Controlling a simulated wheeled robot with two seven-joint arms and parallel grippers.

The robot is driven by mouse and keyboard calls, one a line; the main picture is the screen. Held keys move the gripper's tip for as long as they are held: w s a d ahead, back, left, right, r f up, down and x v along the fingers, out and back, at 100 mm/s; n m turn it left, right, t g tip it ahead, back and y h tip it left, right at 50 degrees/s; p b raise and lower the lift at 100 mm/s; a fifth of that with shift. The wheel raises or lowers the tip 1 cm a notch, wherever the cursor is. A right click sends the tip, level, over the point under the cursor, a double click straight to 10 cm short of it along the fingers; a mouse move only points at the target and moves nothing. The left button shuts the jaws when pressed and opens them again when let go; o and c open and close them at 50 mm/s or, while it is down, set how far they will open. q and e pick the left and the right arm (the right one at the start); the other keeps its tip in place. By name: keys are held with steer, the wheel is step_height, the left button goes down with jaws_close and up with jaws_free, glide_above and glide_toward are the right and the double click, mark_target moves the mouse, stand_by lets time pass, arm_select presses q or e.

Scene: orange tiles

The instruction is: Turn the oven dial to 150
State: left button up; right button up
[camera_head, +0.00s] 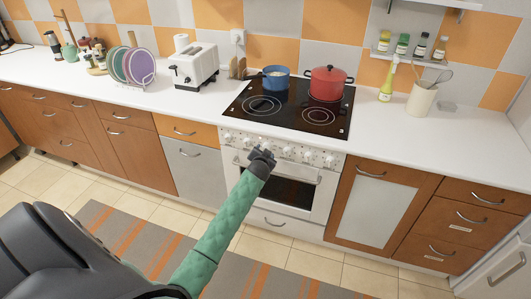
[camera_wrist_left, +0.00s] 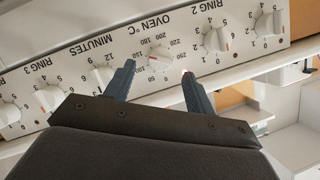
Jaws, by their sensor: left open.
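The white oven (camera_head: 241,173) stands under the black cooktop, with a row of dials on its front panel. In the left wrist view the oven dial (camera_wrist_left: 160,60) is a round white knob under the "OVEN °C" label, with numbers around it. I cannot tell which number it points to. My left gripper (camera_head: 262,153) is at the panel in the head view and covers the dial there. In the wrist view the left gripper (camera_wrist_left: 158,70) is open, its two dark fingers apart on either side of the dial's lower part. Whether they touch it is unclear. My right gripper is not in view.
Other dials flank it: the minutes dial (camera_wrist_left: 102,76) to the left and the ring 2 dial (camera_wrist_left: 217,40) to the right. The oven door handle (camera_wrist_left: 232,75) runs just below the panel. A red pot (camera_head: 327,84) and a blue pot (camera_head: 276,78) stand on the cooktop (camera_head: 290,112).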

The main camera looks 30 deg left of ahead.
arm_select(q)
steer(key=shift+b+v, duration=0.4)
steer(key=shift+v, duration=1.35)
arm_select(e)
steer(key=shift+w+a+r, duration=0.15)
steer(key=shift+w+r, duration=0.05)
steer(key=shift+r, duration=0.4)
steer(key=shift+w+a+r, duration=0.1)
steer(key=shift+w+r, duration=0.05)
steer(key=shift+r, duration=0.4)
arm_select(q)
steer(key=shift+f, duration=0.1)
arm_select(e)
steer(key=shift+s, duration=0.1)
